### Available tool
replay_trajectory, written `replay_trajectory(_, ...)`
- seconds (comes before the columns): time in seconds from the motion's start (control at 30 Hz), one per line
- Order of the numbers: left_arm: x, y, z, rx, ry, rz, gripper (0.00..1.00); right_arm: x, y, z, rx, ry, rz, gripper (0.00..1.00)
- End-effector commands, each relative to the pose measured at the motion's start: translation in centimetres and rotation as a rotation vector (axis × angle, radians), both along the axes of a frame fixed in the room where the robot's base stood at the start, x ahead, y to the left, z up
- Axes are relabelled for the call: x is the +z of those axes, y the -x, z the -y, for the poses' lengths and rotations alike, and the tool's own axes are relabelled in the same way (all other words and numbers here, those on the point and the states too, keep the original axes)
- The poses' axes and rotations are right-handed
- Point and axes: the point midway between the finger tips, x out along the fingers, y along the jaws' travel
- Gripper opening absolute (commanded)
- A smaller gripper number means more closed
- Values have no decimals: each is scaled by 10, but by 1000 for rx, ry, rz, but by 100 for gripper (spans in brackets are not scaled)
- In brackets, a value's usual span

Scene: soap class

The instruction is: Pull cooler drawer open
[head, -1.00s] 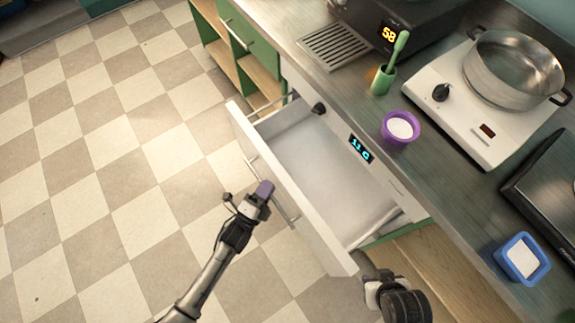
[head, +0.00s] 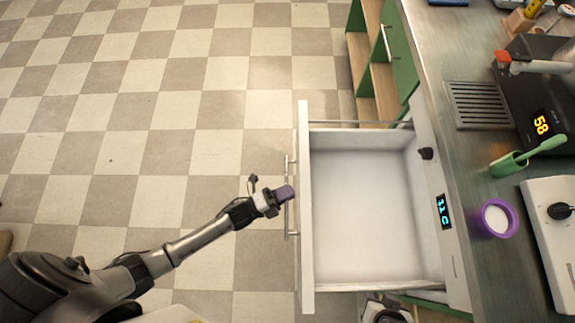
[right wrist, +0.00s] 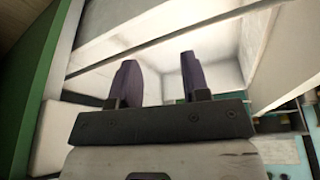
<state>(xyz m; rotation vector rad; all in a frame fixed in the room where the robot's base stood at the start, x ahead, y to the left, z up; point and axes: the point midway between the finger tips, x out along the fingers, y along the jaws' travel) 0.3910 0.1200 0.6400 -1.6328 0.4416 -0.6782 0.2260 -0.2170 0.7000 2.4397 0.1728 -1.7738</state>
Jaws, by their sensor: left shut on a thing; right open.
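The white cooler drawer (head: 362,215) is pulled out from under the counter in the head view, and its inside is empty. A metal bar handle (head: 288,165) runs along its front panel. My left gripper (head: 285,193) is shut on the middle of this handle. My right gripper (right wrist: 158,75) is open in the right wrist view, with nothing between its two dark purple fingers. Pale panels of what looks like the drawer show beyond them. In the head view only part of my right arm shows at the bottom edge, by the drawer's near side.
A cyan display (head: 443,211) and a black knob (head: 425,153) are on the cooler's front. A green cabinet (head: 393,62) stands beyond the drawer. The checkered floor (head: 130,130) at left is clear.

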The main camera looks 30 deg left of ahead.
Motion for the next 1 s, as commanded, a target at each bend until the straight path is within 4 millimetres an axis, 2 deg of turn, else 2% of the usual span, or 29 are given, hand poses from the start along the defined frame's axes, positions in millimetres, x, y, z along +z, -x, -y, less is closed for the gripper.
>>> replay_trajectory(0.17,0,0,0,-1,1,0,0,-1,1,0,0,-1,-2,43)
replay_trajectory(0.2,0,0,0,-1,1,0,15,-1,1,0,0,-1,-2,43)
replay_trajectory(0.43,0,0,0,0,0,0,37,-1,1,0,2,2,-3,43)
replay_trajectory(0.77,-1,4,-3,1,-1,-2,37,1,1,3,6,10,-3,43)
replay_trajectory(1.0,-8,33,-27,0,-3,-5,37,7,1,3,6,10,-2,43)
